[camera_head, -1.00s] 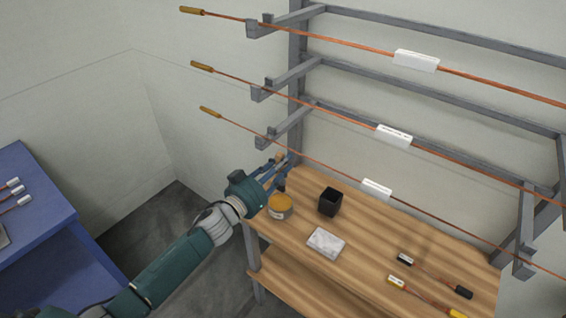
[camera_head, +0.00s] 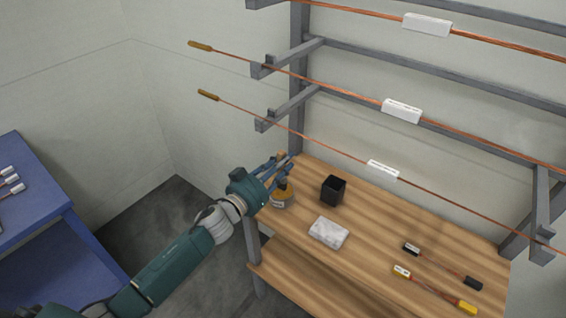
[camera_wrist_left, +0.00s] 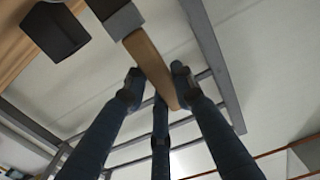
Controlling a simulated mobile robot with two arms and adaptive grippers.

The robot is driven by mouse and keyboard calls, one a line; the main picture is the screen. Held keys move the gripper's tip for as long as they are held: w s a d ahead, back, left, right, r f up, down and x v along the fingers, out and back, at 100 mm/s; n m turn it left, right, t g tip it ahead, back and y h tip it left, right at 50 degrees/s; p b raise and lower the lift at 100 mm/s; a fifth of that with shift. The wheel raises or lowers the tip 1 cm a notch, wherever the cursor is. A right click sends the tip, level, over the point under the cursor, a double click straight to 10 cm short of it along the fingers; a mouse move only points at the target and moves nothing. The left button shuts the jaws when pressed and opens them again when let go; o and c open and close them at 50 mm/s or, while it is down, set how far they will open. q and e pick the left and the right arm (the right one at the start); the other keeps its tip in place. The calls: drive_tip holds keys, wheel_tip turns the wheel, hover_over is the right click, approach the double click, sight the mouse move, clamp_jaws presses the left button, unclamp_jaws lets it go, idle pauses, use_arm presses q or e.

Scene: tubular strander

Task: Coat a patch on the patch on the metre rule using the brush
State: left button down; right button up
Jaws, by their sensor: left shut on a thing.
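My left gripper (camera_head: 284,168) is shut on the brush, whose wooden handle (camera_wrist_left: 150,65) and grey lower part (camera_wrist_left: 122,20) show in the left wrist view. In the head view the brush hangs down over the amber-topped pot (camera_head: 283,202) at the table's left end. Its bristles are hidden, and I cannot tell whether they touch the pot's contents. I cannot make out a metre rule or a patch on one. My right gripper is not in view.
A black cup (camera_head: 333,191) stands close right of the pot, with a white block (camera_head: 328,232) in front. Two cable tools lie at the wooden table's (camera_head: 380,270) right. Copper rods with white labels (camera_head: 401,110) rest on grey rack arms above. A blue bench (camera_head: 40,215) stands left.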

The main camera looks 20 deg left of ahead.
sight(283, 153)
use_arm(q)
drive_tip(key=shift+f+b, duration=0.45)
drive_tip(key=shift+f, duration=0.15)
idle(1.0)
wheel_tip(283, 153, up, 7)
drive_tip(key=p, duration=0.7)
idle(0.7)
